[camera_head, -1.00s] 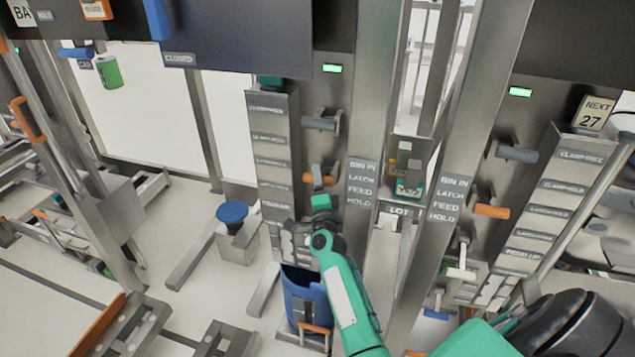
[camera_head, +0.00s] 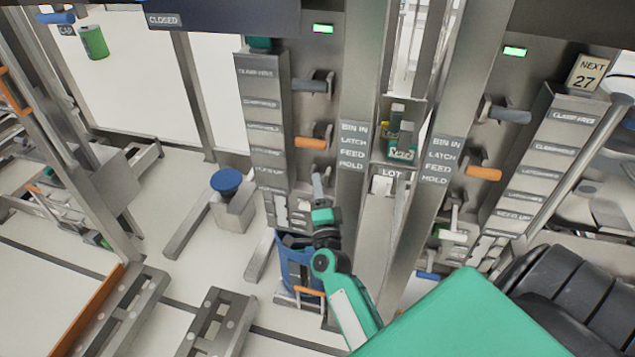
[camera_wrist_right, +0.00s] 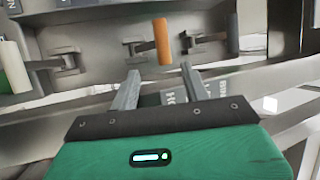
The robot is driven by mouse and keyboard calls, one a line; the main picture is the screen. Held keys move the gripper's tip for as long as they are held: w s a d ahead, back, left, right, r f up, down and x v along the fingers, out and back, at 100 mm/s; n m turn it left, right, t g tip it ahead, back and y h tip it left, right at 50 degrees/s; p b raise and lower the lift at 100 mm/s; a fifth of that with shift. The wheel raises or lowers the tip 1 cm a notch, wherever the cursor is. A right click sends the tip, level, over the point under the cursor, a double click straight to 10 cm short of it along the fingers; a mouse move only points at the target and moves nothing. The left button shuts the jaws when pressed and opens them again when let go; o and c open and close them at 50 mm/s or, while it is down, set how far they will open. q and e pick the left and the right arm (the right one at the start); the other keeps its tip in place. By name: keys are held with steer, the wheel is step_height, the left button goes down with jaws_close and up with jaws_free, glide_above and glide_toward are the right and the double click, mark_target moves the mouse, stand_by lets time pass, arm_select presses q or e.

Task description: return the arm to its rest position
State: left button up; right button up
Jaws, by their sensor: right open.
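My right arm (camera_head: 350,310) is green and reaches in from the lower right in the head view. My left gripper is out of view.
Grey handles (camera_head: 313,85) and another orange handle (camera_head: 484,174) jut from the columns. A blue bin (camera_head: 285,246) stands below my gripper, partly hidden. A green box (camera_head: 402,150) sits between the columns. A blue-topped stool (camera_head: 227,182) stands on open floor at left.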

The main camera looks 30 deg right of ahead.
steer(key=shift+f, duration=0.1)
stand_by(0.7)
steer(key=a+f+n+g+y, duration=0.1)
steer(key=a+f+n+y, duration=0.25)
steer(key=f, duration=0.55)
steer(key=a+f+n+g+y, duration=0.1)
steer(key=a+f+n+y, duration=0.2)
steer(key=f, duration=0.6)
steer(key=s+a+f+n+g+y, duration=0.1)
steer(key=s+a+f+n+g, duration=0.2)
steer(key=f, duration=0.5)
steer(key=s+a+f+n+g+y, duration=0.1)
steer(key=s+f+n, duration=0.1)
steer(key=s+f, duration=0.4)
steer(key=s+a+f+n+g+y, duration=0.1)
steer(key=s+a+f+n+g, duration=0.15)
steer(key=f, duration=0.65)
steer(key=s+f+n+g+b, duration=0.1)
steer(key=s+f+n+g, duration=0.35)
steer(key=s+f, duration=0.9)
steer(key=s+d+f+n+g, duration=0.1)
steer(key=s+f, duration=0.3)
steer(key=s, duration=0.8)
steer(key=s+d+f+n+g, duration=0.2)
steer(key=s+f+n+g, duration=0.2)
steer(key=s, duration=0.8)
steer(key=shift+d, duration=0.2)
